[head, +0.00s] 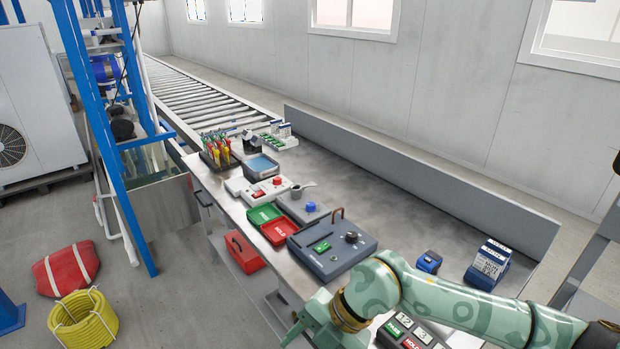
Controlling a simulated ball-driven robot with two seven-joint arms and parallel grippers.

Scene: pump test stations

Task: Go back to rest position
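My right arm, green with a camouflage pattern, comes in from the lower right and reaches over the near end of the metal bench (395,195). Its wrist bends down around a gold ring. My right gripper (298,325) shows only in part at the bench's front edge, low in the picture. Whether its fingers are open or shut cannot be made out, and I see nothing held in it. My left gripper is not in view.
On the bench stand a grey-blue case (332,262), green (263,215) and red (279,231) trays, a blue device (428,262) and a blue-and-white block (488,265). A button panel (410,338) lies beneath my arm. Yellow hose (82,322) lies on the floor at left.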

